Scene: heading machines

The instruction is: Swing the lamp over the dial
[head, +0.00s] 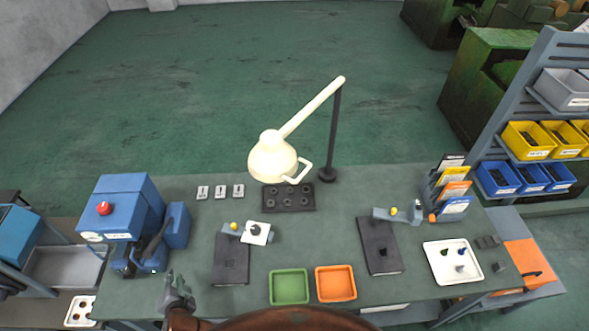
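A cream lamp has its shade (273,158) over the back middle of the bench, near a black tray with round holes (288,197). A pale loop handle (301,171) sticks out at its right side. Its arm (313,107) runs up right to a dark post (334,130). Two dark stands carry small gauges: the left stand (231,262) has a white square piece (257,233) beside it, and the right stand (380,247) has a small pale gauge (416,212). I cannot tell which is the dial. My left gripper (177,292) is at the front left, away from the lamp; its fingers are unclear.
A blue machine (125,212) with a red button stands at the left. Green (289,287) and orange (336,284) trays lie at the front. A white tray (453,262) and a card rack (450,190) are at the right, before a bin shelf. Bench space around the lamp is fairly clear.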

